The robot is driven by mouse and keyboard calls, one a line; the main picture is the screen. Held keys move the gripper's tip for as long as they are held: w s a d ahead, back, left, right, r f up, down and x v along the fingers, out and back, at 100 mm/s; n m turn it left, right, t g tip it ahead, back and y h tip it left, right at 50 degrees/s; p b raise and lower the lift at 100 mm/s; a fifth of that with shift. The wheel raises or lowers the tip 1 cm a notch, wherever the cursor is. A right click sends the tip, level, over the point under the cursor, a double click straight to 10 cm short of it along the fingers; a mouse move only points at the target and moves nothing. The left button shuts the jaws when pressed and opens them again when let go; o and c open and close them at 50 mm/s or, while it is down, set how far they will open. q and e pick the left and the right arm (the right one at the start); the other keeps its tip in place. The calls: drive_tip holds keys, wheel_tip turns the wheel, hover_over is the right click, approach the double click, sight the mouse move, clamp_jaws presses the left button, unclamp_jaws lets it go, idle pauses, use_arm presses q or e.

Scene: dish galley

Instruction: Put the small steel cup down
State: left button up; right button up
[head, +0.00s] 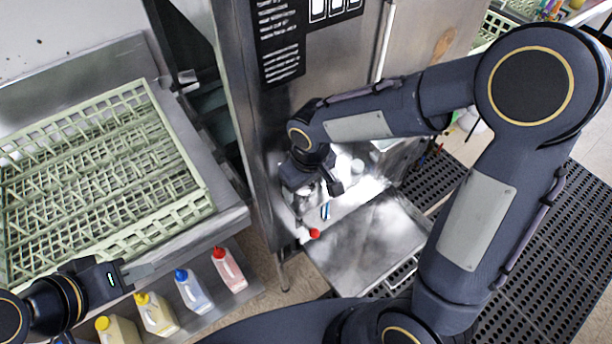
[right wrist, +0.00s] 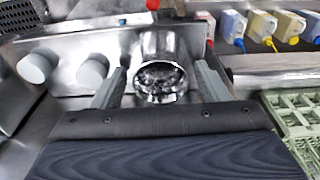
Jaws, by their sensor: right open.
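The small steel cup (right wrist: 160,78) shows in the right wrist view, its round mouth facing the camera and its shiny body behind. It is between the two fingers of my right gripper (right wrist: 161,88), which is open, with a narrow gap on each side. In the head view my right gripper (head: 318,188) is low over the steel surface beside the machine; the cup is hard to make out there. My left gripper (head: 130,273) is near the front edge of the rack counter, away from the cup; its jaw opening is unclear.
Two pale grey cups (right wrist: 92,73) (right wrist: 38,66) stand left of the steel cup in the wrist view. A red knob (head: 314,233) is near my right gripper. A green dish rack (head: 180,215) fills the left counter. Several bottles (head: 229,270) stand on a low shelf.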

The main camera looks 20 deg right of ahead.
wheel_tip(320, 180, up, 12)
drive_tip(key=s, duration=0.1)
drive_tip(key=s+d+m+t+y, duration=0.1)
drive_tip(key=s+d+m+t, duration=0.1)
drive_tip(key=s, duration=0.5)
drive_tip(key=s+d+f+m+t+y, duration=0.1)
drive_tip(key=s+d+m+t+y, duration=0.1)
drive_tip(key=s+d+m, duration=0.2)
drive_tip(key=s+d, duration=0.3)
drive_tip(key=s, duration=0.1)
drive_tip(key=shift+f, duration=0.15)
drive_tip(key=shift+s+d, duration=0.15)
drive_tip(key=shift+d, duration=0.05)
